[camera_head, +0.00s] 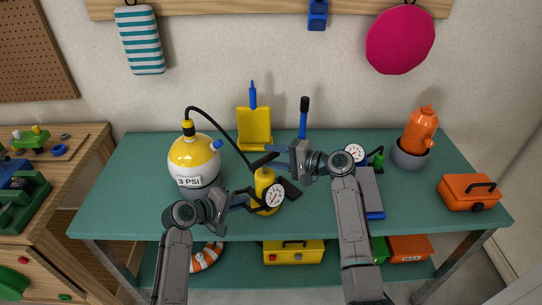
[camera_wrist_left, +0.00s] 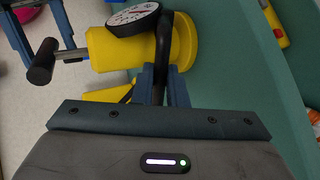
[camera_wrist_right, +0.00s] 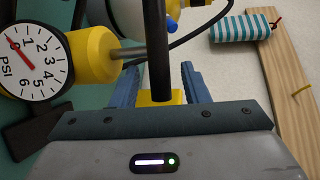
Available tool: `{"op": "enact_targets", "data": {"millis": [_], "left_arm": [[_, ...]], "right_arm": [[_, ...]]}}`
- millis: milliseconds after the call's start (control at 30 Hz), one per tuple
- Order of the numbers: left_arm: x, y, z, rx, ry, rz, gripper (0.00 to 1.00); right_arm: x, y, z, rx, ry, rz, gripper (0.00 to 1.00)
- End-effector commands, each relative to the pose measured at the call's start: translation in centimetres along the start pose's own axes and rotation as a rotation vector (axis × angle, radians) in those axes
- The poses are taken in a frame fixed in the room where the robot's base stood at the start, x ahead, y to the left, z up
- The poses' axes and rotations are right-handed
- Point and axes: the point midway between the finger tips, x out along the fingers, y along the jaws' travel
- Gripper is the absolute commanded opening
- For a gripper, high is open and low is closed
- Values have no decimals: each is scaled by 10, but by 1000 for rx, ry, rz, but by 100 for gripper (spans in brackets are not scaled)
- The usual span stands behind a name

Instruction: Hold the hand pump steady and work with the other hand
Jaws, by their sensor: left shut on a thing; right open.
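The yellow hand pump (camera_head: 265,181) stands on the green table, with a round pressure gauge (camera_head: 274,195) on its front and a black T-handle (camera_head: 262,160) on top. My left gripper (camera_head: 245,200) is shut on a black curved part of the pump (camera_wrist_left: 163,50), at the side of its yellow body (camera_wrist_left: 185,42). My right gripper (camera_head: 274,157) is open at the handle. In the right wrist view the black handle bar (camera_wrist_right: 159,60) passes between its spread fingers. A black hose (camera_head: 222,130) leads to a white and yellow ball tank (camera_head: 193,160) marked 3 PSI.
A yellow stand (camera_head: 254,128) is behind the pump. A grey box (camera_head: 369,190) lies to the right, with an orange hydrant (camera_head: 420,130) in a grey bowl and an orange toolbox (camera_head: 468,191) farther right. The table's front left is clear.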

Motion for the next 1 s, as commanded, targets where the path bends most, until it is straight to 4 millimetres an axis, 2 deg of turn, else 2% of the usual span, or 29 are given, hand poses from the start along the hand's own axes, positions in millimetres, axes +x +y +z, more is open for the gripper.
{"op": "enact_targets", "data": {"millis": [133, 433, 467, 600, 667, 867, 1000], "left_arm": [[0, -1, 0, 0, 0, -2, 0], [0, -1, 0, 0, 0, -2, 0], [0, -1, 0, 0, 0, -2, 0], [0, -1, 0, 0, 0, -2, 0], [0, -1, 0, 0, 0, -2, 0], [0, -1, 0, 0, 0, -2, 0], [0, -1, 0, 0, 0, -2, 0]], "right_arm": [[11, 0, 1, 1, -1, -1, 41], [13, 0, 0, 0, 0, 0, 41], [13, 0, 0, 0, 0, 0, 38], [13, 0, 0, 0, -1, 0, 10], [13, 0, 0, 0, -1, 0, 0], [12, -3, 0, -2, -1, 0, 0], [8, -28, 2, -7, -1, -3, 0]]}}
